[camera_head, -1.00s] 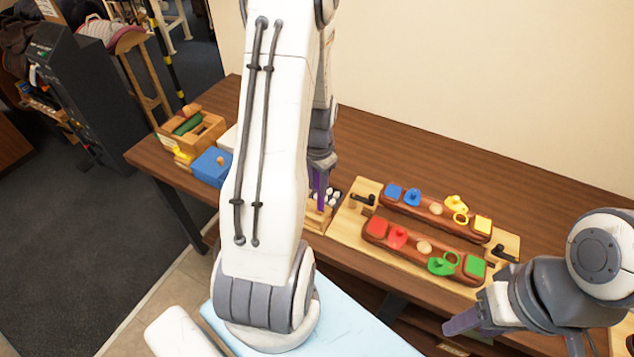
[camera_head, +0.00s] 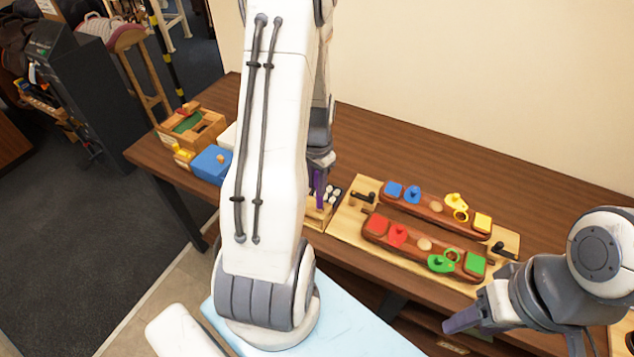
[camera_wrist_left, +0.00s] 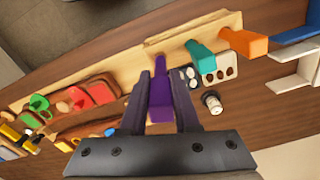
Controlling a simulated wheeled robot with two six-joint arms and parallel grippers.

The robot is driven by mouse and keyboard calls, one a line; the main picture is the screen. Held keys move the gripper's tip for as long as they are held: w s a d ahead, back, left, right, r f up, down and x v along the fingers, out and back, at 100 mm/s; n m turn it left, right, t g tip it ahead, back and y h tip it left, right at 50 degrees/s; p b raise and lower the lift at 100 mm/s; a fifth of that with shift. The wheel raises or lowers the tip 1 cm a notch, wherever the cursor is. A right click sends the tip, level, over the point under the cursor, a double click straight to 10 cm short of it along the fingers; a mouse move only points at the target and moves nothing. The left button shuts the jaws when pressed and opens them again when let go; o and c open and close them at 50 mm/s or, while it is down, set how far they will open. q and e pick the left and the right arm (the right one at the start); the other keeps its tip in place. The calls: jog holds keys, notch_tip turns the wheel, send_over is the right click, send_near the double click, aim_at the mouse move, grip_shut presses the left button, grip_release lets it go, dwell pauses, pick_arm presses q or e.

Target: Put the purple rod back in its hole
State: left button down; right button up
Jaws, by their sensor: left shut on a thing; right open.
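My left gripper (camera_wrist_left: 160,105) is shut on the purple rod (camera_wrist_left: 158,88) in the left wrist view. The rod points away from the jaws, toward a long pale wooden block (camera_wrist_left: 125,62). A teal rod (camera_wrist_left: 203,57) and an orange rod (camera_wrist_left: 242,42) stand at that block, to the right of the purple one. I cannot tell whether the purple rod's far end touches the block, and its hole is not visible. In the head view the left gripper (camera_head: 318,182) is partly hidden by my own arm. My right gripper (camera_head: 462,320) is open and empty at the lower right.
A wooden board (camera_head: 350,224) carries two brown holders (camera_head: 437,213) with coloured shapes. A blue box (camera_head: 211,166) and a wooden box (camera_head: 206,133) stand at the table's left. A small jar (camera_wrist_left: 212,102) stands near the rods. The table behind the board is clear.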

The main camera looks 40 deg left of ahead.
pick_arm(q)
notch_tip(320, 180, down, 6)
jog(key=b, duration=0.4)
dwell(1.1)
jog(key=shift+f, duration=0.1)
jog(key=c, duration=0.6)
grip_release()
jog(key=shift+o, duration=0.2)
notch_tip(320, 180, up, 10)
jog(key=r+b, duration=0.1)
jog(key=b, duration=0.1)
jog(key=d+r+m, duration=0.3)
jog(key=d, duration=1.4)
jog(key=s+d+r+m+h+b, duration=0.1)
jog(key=s+d+m, duration=0.2)
jog(key=s+d, duration=1.1)
jog(key=shift+s+r+m+b, duration=0.15)
jog(key=shift+s+m+b, duration=0.2)
jog(key=shift+s, duration=0.3)
